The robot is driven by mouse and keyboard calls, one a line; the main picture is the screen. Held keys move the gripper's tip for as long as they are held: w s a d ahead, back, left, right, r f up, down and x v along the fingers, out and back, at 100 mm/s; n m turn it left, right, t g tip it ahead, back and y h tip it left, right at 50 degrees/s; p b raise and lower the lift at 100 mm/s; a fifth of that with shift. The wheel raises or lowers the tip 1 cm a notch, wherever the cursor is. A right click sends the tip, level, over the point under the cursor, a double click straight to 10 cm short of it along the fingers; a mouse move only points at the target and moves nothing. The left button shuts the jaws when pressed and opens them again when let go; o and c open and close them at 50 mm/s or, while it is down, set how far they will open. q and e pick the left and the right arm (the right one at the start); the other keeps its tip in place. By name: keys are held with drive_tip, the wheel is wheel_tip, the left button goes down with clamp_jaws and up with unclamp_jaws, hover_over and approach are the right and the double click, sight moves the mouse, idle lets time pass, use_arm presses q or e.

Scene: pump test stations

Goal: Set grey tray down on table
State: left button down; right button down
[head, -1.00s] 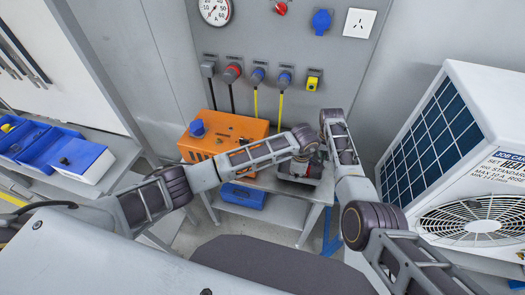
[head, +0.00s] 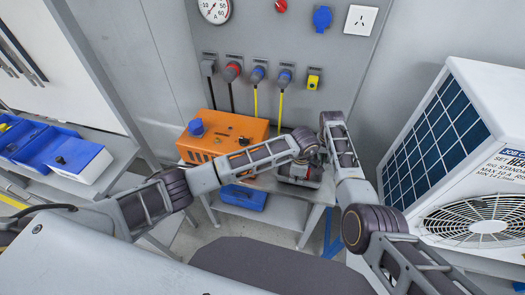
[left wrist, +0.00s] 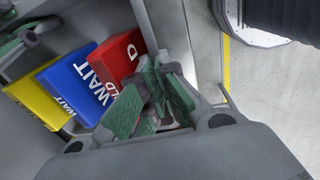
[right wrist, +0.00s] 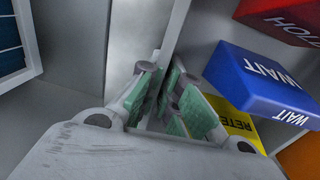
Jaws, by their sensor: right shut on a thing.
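The grey tray (right wrist: 180,24) shows only in part, as a thin grey wall running into the jaws in the right wrist view. Red (left wrist: 119,55), blue (left wrist: 76,83) and yellow (left wrist: 40,92) blocks with lettering sit beside this wall. My left gripper (left wrist: 165,100) has its green-padded fingers close together at the tray's edge. My right gripper (right wrist: 167,92) is shut on the opposite tray edge. In the head view my arms hide most of the tray and both fingertips. I cannot tell whether the tray touches the table (head: 318,192).
An orange pump unit (head: 228,133) stands left of my grippers, with a blue box (head: 243,197) on the shelf below. A panel with plugs (head: 285,72) rises behind. A white outdoor unit (head: 462,150) stands at right, blue bins (head: 50,148) at left.

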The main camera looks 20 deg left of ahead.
use_arm(q)
drive_tip(key=c, duration=1.6)
unclamp_jaws()
drive_tip(key=shift+c, duration=0.2)
use_arm(e)
drive_tip(key=c, duration=1.6)
unclamp_jaws()
use_arm(q)
drive_tip(key=shift+r+p, duration=0.2)
drive_tip(key=shift+p, duration=0.1)
use_arm(e)
drive_tip(key=shift+r, duration=0.25)
